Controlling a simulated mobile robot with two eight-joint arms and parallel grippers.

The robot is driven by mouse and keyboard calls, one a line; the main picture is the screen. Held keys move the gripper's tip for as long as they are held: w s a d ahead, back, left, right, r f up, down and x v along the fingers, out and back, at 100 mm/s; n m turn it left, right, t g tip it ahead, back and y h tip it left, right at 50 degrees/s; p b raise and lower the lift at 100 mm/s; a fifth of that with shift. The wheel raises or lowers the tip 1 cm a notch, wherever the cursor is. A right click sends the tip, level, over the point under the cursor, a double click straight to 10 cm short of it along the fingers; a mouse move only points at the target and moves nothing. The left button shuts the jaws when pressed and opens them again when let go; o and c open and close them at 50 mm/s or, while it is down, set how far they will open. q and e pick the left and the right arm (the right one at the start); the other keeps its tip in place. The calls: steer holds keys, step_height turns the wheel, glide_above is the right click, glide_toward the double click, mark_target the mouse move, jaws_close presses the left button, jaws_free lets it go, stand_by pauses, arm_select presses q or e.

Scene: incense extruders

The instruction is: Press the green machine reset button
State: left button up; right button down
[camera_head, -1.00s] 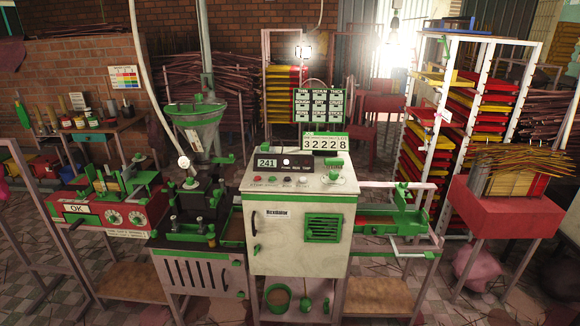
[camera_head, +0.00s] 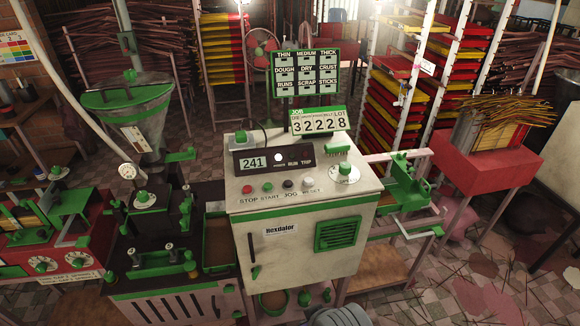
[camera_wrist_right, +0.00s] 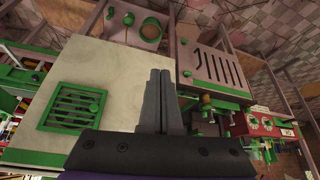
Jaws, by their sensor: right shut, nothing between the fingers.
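The cream and green machine (camera_head: 300,245) stands in the middle of the head view. Its sloped top panel has a row of buttons: a red one (camera_head: 247,189) over STOP, a green one (camera_head: 267,187) over START, a black one over JOG, and a pale reset button (camera_head: 308,182) over RESET. My right gripper (camera_wrist_right: 161,73) is shut and empty in the right wrist view, in front of the machine's cabinet (camera_wrist_right: 115,85). The buttons cannot be made out in that view. A grey part at the bottom edge of the head view seems to be my right arm. My left gripper is not in view.
A white dial (camera_head: 343,174) sits right of the buttons, with a 241 display (camera_head: 254,163) behind them. A counter showing 32228 (camera_head: 318,121) stands at the panel's back. A hopper (camera_head: 135,115) is at left, a green-railed side frame (camera_head: 405,190) at right.

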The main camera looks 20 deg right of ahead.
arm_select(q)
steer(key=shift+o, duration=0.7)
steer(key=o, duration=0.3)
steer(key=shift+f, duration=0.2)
arm_select(e)
step_height(320, 180, up, 27)
steer(key=m+t+h, duration=0.1)
steer(key=m+t, duration=0.3)
steer(key=m, duration=0.7)
glide_above(308, 181)
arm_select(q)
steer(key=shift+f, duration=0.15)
arm_select(e)
steer(key=shift+s+f, duration=0.1)
steer(key=shift+s, duration=0.25)
arm_select(q)
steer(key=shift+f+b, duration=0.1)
steer(key=shift+b, duration=0.25)
arm_select(e)
steer(key=shift+f, duration=0.15)
